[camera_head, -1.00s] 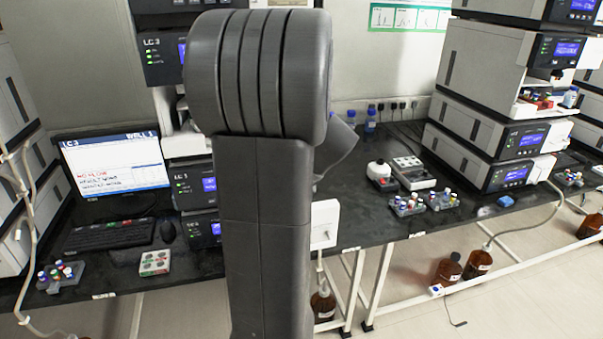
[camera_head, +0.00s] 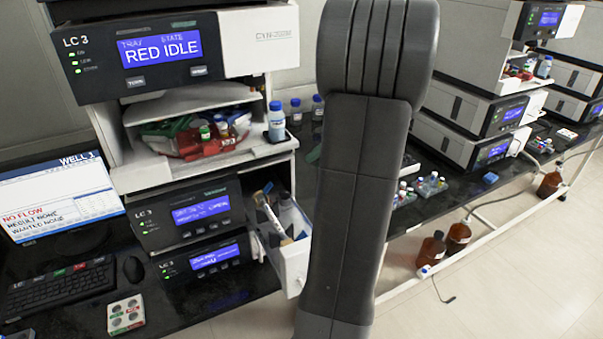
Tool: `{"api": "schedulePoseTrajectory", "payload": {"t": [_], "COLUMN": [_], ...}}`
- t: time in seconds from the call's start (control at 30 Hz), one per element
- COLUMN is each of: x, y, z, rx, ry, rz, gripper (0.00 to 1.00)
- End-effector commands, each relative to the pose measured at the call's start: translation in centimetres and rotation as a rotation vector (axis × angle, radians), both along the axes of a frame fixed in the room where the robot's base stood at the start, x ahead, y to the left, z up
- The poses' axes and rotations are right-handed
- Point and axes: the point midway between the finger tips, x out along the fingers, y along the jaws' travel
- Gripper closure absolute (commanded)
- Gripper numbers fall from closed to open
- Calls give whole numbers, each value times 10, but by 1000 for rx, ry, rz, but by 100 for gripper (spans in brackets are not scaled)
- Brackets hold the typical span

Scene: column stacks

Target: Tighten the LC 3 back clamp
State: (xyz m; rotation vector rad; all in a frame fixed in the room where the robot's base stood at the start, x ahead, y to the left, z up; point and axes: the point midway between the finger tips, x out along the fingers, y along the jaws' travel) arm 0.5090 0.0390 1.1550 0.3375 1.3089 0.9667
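The LC 3 stack (camera_head: 180,110) stands on the dark bench left of centre. Its top unit (camera_head: 180,50) has a blue display reading RED IDLE. Two lower LC 3 units, an upper one (camera_head: 190,213) and a bottom one (camera_head: 205,263), have lit blue displays. An open white drawer (camera_head: 290,250) sticks out at their right side with tools in it. I cannot make out the back clamp; the rear of the stack is hidden. My arm fills the middle right of the view, and my gripper is not seen.
A monitor (camera_head: 58,198) reads NO FLOW, RESULT NONE, WANTED NONE. A blue-capped bottle (camera_head: 277,122) stands on the stack's shelf.

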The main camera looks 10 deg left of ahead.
Motion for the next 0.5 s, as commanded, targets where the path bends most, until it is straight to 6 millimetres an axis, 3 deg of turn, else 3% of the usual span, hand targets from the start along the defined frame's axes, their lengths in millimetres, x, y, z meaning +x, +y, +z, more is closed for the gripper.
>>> {"api": "schedulePoseTrajectory", "payload": {"t": [0.23, 0.5], "x": [-1, -5], "y": [19, 62], "z": [-14, -52], "rx": [2, 2], "ry": [15, 16], "rz": [-3, -1], "gripper": [74, 74]}}
